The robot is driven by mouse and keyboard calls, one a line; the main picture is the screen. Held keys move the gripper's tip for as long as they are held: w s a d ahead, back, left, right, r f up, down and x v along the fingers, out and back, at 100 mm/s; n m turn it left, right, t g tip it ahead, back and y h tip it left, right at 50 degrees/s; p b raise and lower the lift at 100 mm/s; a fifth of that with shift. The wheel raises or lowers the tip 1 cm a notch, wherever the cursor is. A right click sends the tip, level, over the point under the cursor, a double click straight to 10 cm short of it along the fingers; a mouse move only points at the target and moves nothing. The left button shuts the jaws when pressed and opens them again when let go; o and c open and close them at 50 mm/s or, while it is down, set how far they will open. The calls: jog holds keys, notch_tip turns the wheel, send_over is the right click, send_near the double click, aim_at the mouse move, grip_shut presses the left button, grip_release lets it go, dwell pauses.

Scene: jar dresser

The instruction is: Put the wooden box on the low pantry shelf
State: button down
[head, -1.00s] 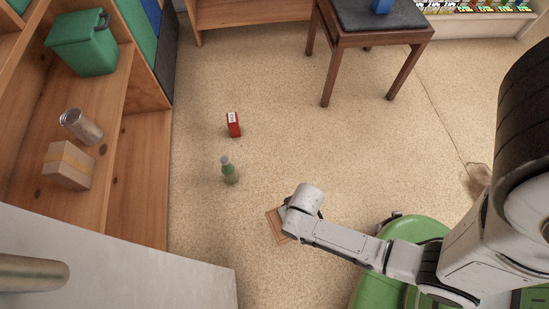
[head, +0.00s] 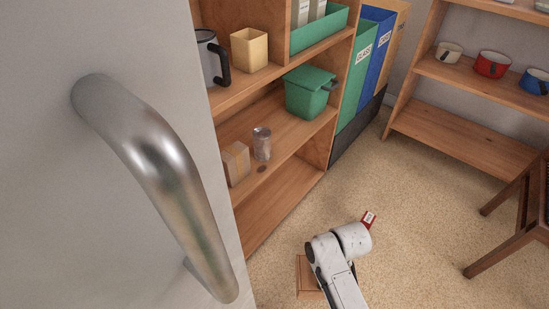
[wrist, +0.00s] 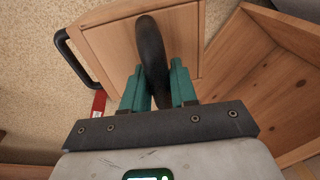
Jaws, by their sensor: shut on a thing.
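The wooden box (head: 306,277) shows in the head view at the bottom, partly hidden by my arm. In the wrist view its panelled wooden face (wrist: 108,50) fills the upper middle, with one dark curved handle between the fingers and another dark loop at its left. My gripper (wrist: 158,80) has teal fingers shut on the box by the near dark handle. In the head view my fingers are hidden behind my wrist. The pantry (head: 303,145) stands left of centre. Its low shelf (head: 278,205) looks bare, below and beyond the box.
A cardboard carton (head: 236,163), a metal can (head: 262,143) and a green bin (head: 308,92) stand on the pantry shelf above. A grey door with a big metal handle (head: 160,150) fills the left. A red carton (head: 368,219) is on the floor near my wrist. Open floor lies right.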

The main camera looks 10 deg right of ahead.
jog(key=w+a+r+n+p, duration=0.1)
jog(key=w+a+r+n, duration=0.15)
jog(key=w+r, duration=0.9)
jog(key=s+r+p, duration=0.5)
jog(key=r+p, duration=0.7)
jog(key=s+r+p, duration=0.5)
jog(key=r+p, duration=0.6)
jog(key=p, duration=0.2)
jog(key=shift+s+d+r, duration=0.35)
jog(key=shift+r, duration=0.05)
jog(key=shift+n, duration=0.25)
